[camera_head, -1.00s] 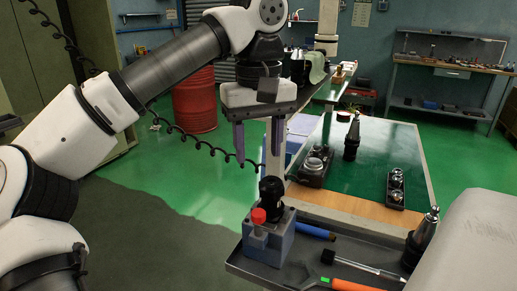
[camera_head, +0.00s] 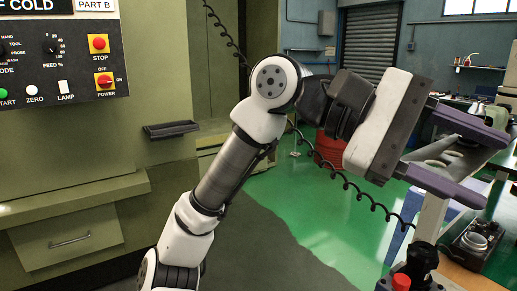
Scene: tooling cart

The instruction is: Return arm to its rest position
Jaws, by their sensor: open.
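My arm reaches up from the bottom of the view and bends over to the right. My gripper (camera_head: 494,170) is at the right side, tilted, with its two purple fingers pointing right and somewhat down. The fingers are wide apart and I see nothing held between them. The gripper is above a black round-topped tool holder (camera_head: 421,258) and a red knob (camera_head: 401,282), apart from both. The lower part of my arm is cut off by the bottom edge.
A green machine with a control panel (camera_head: 60,55) and a drawer (camera_head: 70,238) fills the left. A round metal part in a dark holder (camera_head: 475,242) is at the lower right. Green floor (camera_head: 330,215) lies open in the middle.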

